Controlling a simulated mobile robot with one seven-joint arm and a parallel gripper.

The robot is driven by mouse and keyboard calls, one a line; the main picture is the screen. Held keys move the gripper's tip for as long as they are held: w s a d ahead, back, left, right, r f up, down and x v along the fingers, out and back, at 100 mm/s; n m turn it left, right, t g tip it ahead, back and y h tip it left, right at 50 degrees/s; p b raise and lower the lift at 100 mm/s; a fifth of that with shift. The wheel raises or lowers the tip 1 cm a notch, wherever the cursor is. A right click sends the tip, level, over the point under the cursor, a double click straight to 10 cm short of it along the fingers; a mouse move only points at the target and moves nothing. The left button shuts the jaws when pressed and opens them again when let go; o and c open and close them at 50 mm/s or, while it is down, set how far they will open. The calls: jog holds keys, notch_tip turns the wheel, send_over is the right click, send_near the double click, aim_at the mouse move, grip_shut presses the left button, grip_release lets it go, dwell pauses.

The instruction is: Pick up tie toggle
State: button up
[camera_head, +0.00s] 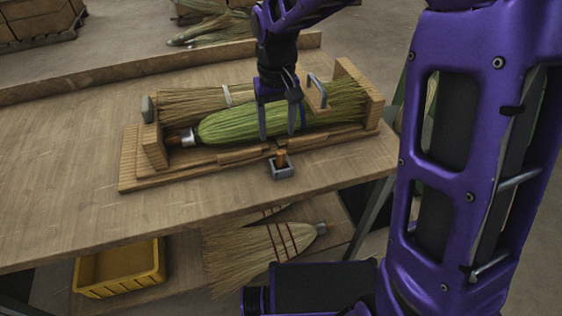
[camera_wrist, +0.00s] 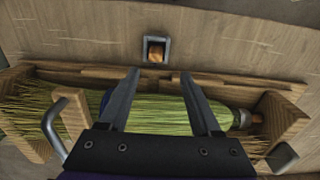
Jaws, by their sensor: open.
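The tie toggle looks to be the small orange-brown wooden piece (camera_head: 281,158) standing in a grey square holder (camera_head: 283,172) on the bench, in front of the wooden broom cradle. In the wrist view the toggle (camera_wrist: 156,54) sits inside its holder (camera_wrist: 147,42), just beyond my fingertips. My gripper (camera_head: 277,134) points down over the green broom bundle (camera_head: 226,127), behind the toggle. In the wrist view my gripper (camera_wrist: 158,72) has its two fingers spread apart with nothing between them. The fingers are apart from the toggle.
The wooden cradle (camera_head: 128,172) holds the green bundle and straw, with a metal handle (camera_head: 317,90) at its right. The bench top (camera_head: 60,160) is clear left and front. A yellow bin (camera_head: 120,270) and finished broom (camera_head: 250,250) lie below.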

aim_at(281, 152)
notch_tip(281, 152, down, 4)
jog(key=shift+r, duration=0.25)
jog(key=shift+d+f+b, duration=0.2)
jog(key=shift+f+b, duration=0.25)
jog(key=shift+f, duration=0.9)
jog(key=shift+d+f+b, duration=0.2)
jog(key=shift+f+b, duration=0.2)
jog(key=shift+f, duration=0.9)
jog(key=shift+c, duration=0.3)
grip_shut()
